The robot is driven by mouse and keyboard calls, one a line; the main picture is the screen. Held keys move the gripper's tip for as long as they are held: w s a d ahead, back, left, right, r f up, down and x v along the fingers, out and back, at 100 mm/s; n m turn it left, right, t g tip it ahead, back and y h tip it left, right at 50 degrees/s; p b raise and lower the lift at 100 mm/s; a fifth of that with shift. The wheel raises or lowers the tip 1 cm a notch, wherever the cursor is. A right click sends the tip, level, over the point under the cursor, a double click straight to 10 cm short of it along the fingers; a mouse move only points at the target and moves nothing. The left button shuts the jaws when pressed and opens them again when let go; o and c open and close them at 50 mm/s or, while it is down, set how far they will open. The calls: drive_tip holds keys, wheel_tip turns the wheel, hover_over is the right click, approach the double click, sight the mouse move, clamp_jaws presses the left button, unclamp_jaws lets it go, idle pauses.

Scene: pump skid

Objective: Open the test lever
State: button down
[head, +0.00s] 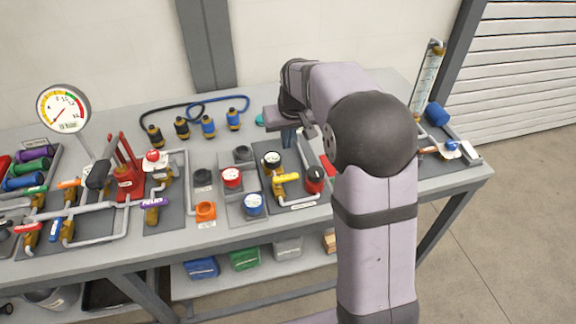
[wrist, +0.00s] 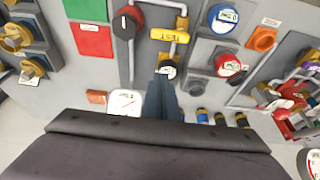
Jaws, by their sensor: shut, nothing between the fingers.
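The yellow test lever (head: 286,178) sits on a small piping panel at the middle right of the bench. In the wrist view the lever (wrist: 169,35), marked TEST, lies crosswise to the short grey pipe it sits on. My gripper (head: 289,138) is shut and empty, pointing down behind the panel, apart from the lever. In the wrist view its closed fingers (wrist: 165,88) reach toward a small white-faced gauge (wrist: 168,68) that stands between them and the lever. I cannot tell whether the fingertips touch this gauge.
A purple lever (head: 157,203) and a red-topped valve (head: 155,156) are farther left. Free bench shows behind the panel.

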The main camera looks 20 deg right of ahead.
sight(285, 180)
wheel_tip(285, 180, down, 9)
drive_tip(key=p, duration=0.5)
drive_tip(key=shift+s+f, duration=0.15)
drive_tip(key=shift+s, duration=0.25)
